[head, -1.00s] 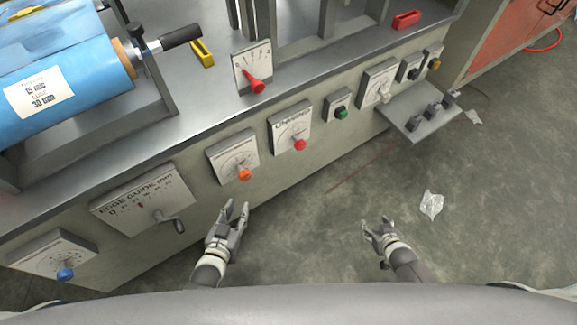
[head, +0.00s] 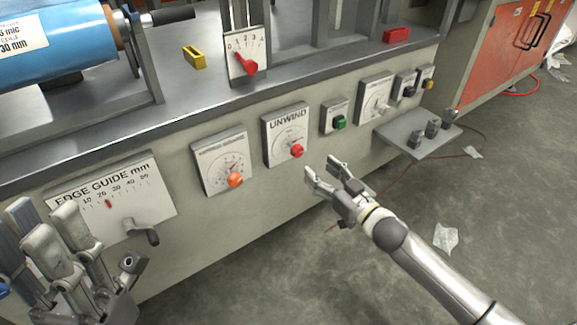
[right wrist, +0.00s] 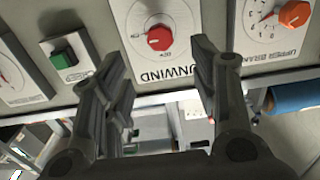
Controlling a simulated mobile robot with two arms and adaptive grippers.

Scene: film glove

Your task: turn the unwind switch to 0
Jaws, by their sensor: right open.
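The unwind switch is a red knob (head: 297,150) on a white plate marked UNWIND (head: 284,122), on the machine's sloping front. It also shows in the right wrist view (right wrist: 160,38), where the plate appears upside down. I cannot tell what mark the knob points at. My right gripper (head: 321,166) is open and empty, just right of and below the knob, apart from it. In the right wrist view the knob lies beyond and between the open fingers (right wrist: 160,58). My left gripper (head: 45,228) is open at the lower left, before the edge guide plate.
An orange knob (head: 235,180) sits left of the unwind plate, a green button (head: 340,122) right of it. The edge guide plate (head: 85,195) has a grey crank. A small shelf (head: 400,133) juts out at the right. The floor in front is mostly clear.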

